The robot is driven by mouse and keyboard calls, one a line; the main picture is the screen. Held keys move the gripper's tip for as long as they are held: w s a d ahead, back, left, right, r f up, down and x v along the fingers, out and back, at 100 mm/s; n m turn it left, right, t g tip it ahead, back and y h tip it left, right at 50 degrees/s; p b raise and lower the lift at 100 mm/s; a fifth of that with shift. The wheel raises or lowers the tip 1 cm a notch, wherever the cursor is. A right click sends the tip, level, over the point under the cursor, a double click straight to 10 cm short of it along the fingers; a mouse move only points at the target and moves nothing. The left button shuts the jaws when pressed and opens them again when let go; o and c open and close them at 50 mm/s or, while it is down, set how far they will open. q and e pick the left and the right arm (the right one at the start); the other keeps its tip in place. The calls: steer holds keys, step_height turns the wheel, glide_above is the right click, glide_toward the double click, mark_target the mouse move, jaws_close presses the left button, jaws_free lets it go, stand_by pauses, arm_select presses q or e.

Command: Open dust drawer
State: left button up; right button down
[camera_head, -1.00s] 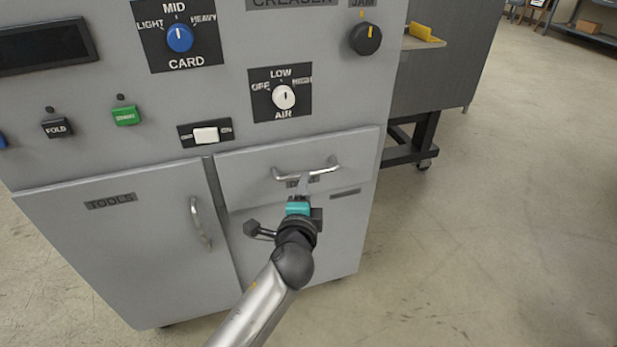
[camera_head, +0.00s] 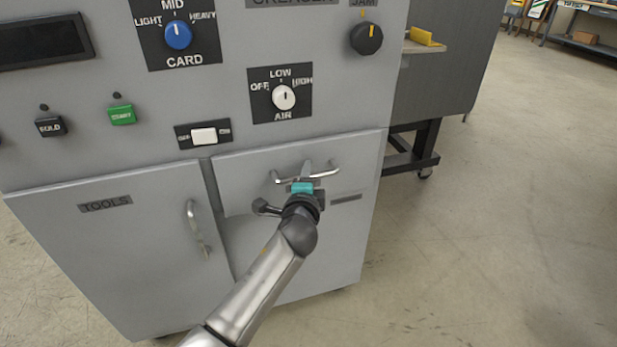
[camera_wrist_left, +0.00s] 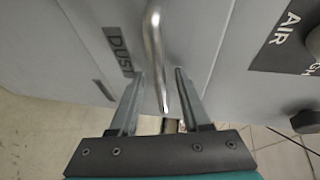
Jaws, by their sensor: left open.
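The dust drawer (camera_head: 240,172) is a grey front at the upper right of the cabinet's lower part, and it looks shut. Its bar handle (camera_head: 325,171) is curved metal. Whether a finger touches the bar, I cannot tell. My right gripper is not in view.
The tools door (camera_head: 120,250) with its own handle (camera_head: 196,228) is left of the drawer. Above are a white rocker switch (camera_head: 203,136), an air knob (camera_head: 284,97) and a green start button (camera_head: 122,115). A dark wheeled stand (camera_head: 425,150) is at right; open floor lies beyond.

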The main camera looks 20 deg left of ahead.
arm_select(q)
jaws_close()
stand_by(1.3)
